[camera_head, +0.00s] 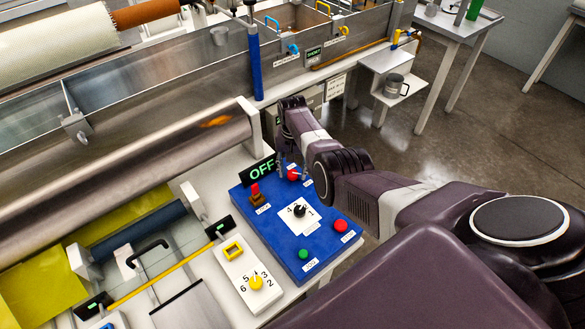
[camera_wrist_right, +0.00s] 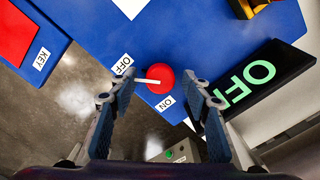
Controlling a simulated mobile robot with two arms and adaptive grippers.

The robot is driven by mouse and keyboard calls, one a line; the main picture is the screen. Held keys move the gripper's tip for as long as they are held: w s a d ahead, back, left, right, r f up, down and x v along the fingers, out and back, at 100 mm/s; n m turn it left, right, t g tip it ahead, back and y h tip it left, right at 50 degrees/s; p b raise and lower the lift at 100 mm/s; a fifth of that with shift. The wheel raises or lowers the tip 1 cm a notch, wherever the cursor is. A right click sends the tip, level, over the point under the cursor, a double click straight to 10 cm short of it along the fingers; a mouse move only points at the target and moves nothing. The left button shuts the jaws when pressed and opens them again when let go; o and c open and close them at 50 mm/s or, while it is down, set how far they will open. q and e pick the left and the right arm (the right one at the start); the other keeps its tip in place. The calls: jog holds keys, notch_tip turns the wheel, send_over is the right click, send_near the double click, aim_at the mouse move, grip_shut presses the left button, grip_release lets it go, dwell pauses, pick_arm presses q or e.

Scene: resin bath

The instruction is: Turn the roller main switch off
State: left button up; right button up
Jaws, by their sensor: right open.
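The main switch is a round red knob with a white pointer, at the far corner of the blue control panel (camera_head: 270,215). It shows in the right wrist view (camera_wrist_right: 161,76) and in the head view (camera_head: 293,175). Its pointer lies toward the left in the wrist view, near the OFF label (camera_wrist_right: 123,66); the ON label (camera_wrist_right: 166,103) is below it. A black display (camera_head: 262,170) beside it reads OFF in green. My right gripper (camera_wrist_right: 157,82) is open, its fingers on either side of the knob in the picture; contact cannot be told. My left gripper is out of view.
The panel also carries a red-topped lever (camera_head: 255,194), a black dial (camera_head: 299,210), a red button (camera_head: 340,226) and a green button (camera_head: 303,254). A large metal roller (camera_head: 150,150) lies at left. Open floor lies beyond the panel.

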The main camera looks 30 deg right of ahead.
aim_at(293, 173)
notch_tip(293, 173, up, 12)
dwell(0.6)
dwell(0.5)
